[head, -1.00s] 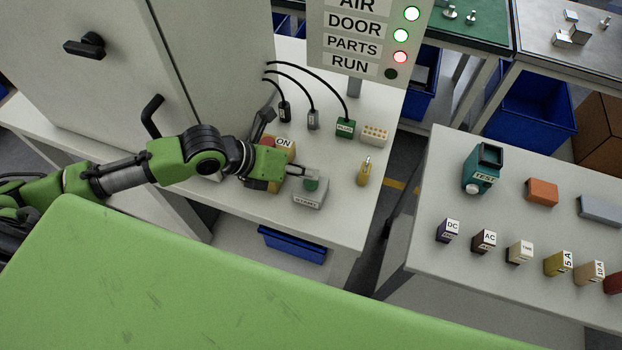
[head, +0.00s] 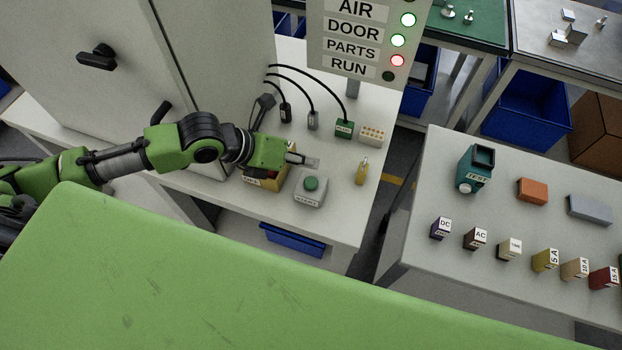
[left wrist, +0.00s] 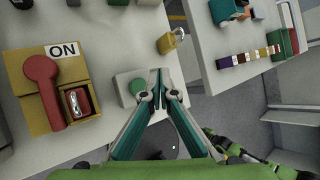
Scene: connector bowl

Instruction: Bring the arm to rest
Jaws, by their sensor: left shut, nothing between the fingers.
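My left gripper (head: 312,162) is shut and empty. In the head view it hangs above the small bench, just beyond the grey start box (head: 308,199) with its round green button (head: 311,183). In the left wrist view my closed fingertips (left wrist: 158,75) show just right of the green button (left wrist: 137,87), apart from it as far as I can tell. The yellow switch box (left wrist: 20,60) marked ON, with a red lever, lies left of it. In the head view my wrist partly hides this box. My right gripper is in neither view.
A sign panel (head: 352,50) rises behind the bench: AIR and DOOR lamps green, PARTS red, RUN dark. A yellow padlock-like piece (head: 362,171), cables and plugs are nearby. A grey cabinet (head: 70,90) stands left. The right table (head: 420,215) holds a tester and several labelled blocks.

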